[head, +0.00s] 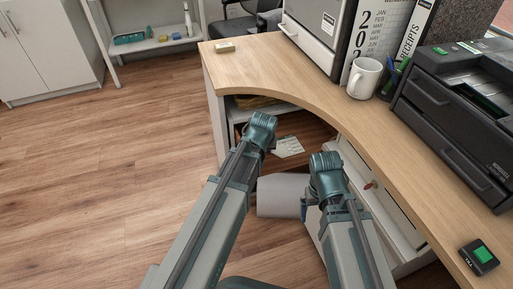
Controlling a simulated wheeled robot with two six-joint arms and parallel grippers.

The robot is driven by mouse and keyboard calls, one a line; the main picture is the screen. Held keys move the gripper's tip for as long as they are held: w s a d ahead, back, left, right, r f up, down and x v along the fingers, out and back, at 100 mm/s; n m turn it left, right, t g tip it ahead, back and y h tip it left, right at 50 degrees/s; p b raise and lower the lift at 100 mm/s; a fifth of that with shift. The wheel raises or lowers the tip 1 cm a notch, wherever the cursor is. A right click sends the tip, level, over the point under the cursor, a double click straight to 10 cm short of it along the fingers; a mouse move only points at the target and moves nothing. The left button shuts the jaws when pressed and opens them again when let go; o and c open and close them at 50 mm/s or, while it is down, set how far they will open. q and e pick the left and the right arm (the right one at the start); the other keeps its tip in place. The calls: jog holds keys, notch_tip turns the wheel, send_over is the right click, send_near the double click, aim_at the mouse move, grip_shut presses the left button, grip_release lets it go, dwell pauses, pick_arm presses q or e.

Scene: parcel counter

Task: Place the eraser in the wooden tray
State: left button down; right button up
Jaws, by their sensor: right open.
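A small pale cream block, which looks like the eraser (225,47), lies on the far left corner of the wooden desk top. I cannot clearly make out a wooden tray. A tan, wood-coloured thing (252,102) shows partly in the open shelf under the desk, and I cannot tell what it is. Both my arms reach forward, low in front of the desk, far from the block. My right gripper (305,209) shows only as a small dark part beside its arm, open, with nothing seen in it. My left gripper is hidden behind its arm.
The curved desk (270,70) has a clear left end. A mug (364,78), a pen cup (389,84), a black printer (455,120) and a green-topped device (479,257) stand to the right. A white shelf (150,42) with small items stands behind. The left floor is free.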

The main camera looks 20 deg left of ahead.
pick_arm(q)
jog(key=shift+w+a+r, duration=0.1)
jog(key=shift+w+a, duration=0.45)
jog(key=shift+w, duration=0.25)
jog(key=shift+w+a+r, duration=0.1)
jog(key=shift+w+a, duration=0.45)
jog(key=shift+w, duration=0.25)
jog(key=w, duration=0.1)
jog(key=w+a, duration=0.2)
jog(key=shift+f, duration=0.25)
jog(key=shift+s+f+b, duration=0.25)
jog(key=shift+f+b, duration=0.25)
jog(key=shift+b, duration=0.25)
jog(key=shift+r, duration=0.15)
jog(key=shift+f, duration=0.25)
jog(key=c, duration=0.7)
grip_release()
jog(key=shift+r, duration=0.1)
